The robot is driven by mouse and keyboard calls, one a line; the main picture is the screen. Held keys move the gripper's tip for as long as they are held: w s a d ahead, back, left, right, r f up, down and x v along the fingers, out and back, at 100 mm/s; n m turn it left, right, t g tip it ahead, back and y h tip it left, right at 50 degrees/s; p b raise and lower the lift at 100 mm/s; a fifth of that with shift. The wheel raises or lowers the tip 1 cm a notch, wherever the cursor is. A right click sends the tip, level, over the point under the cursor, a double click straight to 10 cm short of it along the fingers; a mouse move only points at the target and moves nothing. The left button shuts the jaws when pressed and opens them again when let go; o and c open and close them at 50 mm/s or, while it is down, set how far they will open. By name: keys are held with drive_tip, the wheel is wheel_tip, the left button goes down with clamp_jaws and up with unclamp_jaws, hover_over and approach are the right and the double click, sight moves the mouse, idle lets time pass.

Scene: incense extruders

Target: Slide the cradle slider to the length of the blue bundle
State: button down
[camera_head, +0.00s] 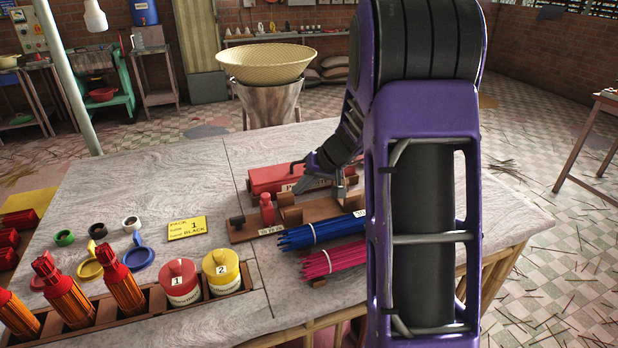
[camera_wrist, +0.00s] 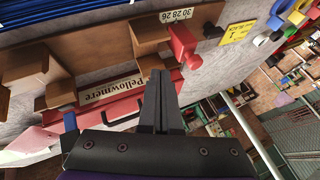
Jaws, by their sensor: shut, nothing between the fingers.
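The wooden cradle (camera_head: 241,234) lies on the table, with a red slider block (camera_head: 267,209) near its left end. In the wrist view the red slider (camera_wrist: 183,45) stands beside a scale strip (camera_wrist: 176,16) reading 30, 28, 26. The blue bundle (camera_head: 322,231), tied with a pale band, lies in front of the cradle; its right end is hidden by my arm. Its blue sticks (camera_wrist: 60,10) cross the top left of the wrist view. My gripper (camera_wrist: 160,76) is shut and empty, its tips apart from the slider in that picture. In the head view my gripper (camera_head: 334,178) is above the cradle's rear side.
A red box (camera_head: 270,178) labelled Pellowmere lies behind the cradle. A pink bundle (camera_head: 330,262) lies in front of the blue one. A yellow card (camera_head: 187,228) and numbered red (camera_head: 180,285) and yellow (camera_head: 222,270) jars are to the left. The table's back left is clear.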

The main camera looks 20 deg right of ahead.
sight(266, 197)
drive_tip(key=shift+x, duration=1.1)
drive_tip(key=a, duration=0.2)
drive_tip(key=w+a+p, duration=0.1)
drive_tip(key=a, duration=0.1)
drive_tip(key=shift+w+f, duration=0.1)
drive_tip(key=shift+w, duration=0.05)
drive_tip(key=shift+a+f+b, duration=0.15)
drive_tip(key=shift+a+b, duration=0.75)
drive_tip(key=shift+a, duration=0.6)
